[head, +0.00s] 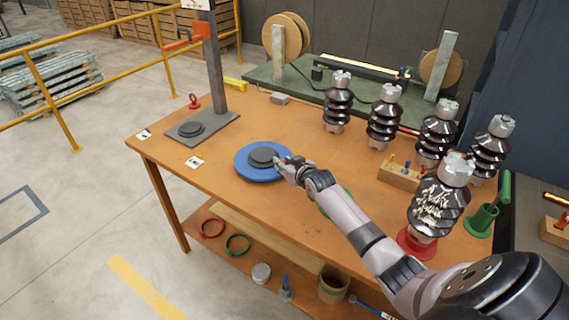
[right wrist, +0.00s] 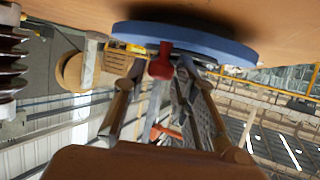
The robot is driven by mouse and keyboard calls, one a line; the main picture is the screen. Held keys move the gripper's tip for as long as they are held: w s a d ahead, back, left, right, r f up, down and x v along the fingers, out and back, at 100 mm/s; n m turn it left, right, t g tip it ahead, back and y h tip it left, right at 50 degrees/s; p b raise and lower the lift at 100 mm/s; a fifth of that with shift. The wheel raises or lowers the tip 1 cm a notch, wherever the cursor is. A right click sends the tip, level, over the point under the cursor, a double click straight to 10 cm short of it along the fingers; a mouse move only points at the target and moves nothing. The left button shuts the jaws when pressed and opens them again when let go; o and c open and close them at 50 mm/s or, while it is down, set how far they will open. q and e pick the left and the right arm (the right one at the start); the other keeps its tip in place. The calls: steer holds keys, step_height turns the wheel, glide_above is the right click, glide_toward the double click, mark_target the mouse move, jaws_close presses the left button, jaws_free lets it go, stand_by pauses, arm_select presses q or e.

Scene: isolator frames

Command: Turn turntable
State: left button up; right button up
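The turntable is a round blue disc (head: 250,169) with a dark grey hub (head: 263,157) on top, lying flat on the orange workbench. My right gripper (head: 281,163) is at the disc's right edge in the head view. In the upside-down right wrist view, the blue disc (right wrist: 185,40) is just ahead of my right gripper's spread fingers (right wrist: 166,78). A red piece (right wrist: 160,65) shows between them; I cannot tell whether it belongs to the turntable. No grip on the disc is visible. My left gripper is in neither view.
Several brown insulators (head: 384,116) stand on the bench's right side. A grey post stand (head: 202,126) and a red eye bolt (head: 193,101) are at the back left. White cards (head: 194,162) lie left of the disc. The bench's front edge is clear beside it.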

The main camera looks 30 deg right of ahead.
jaws_close()
stand_by(0.6)
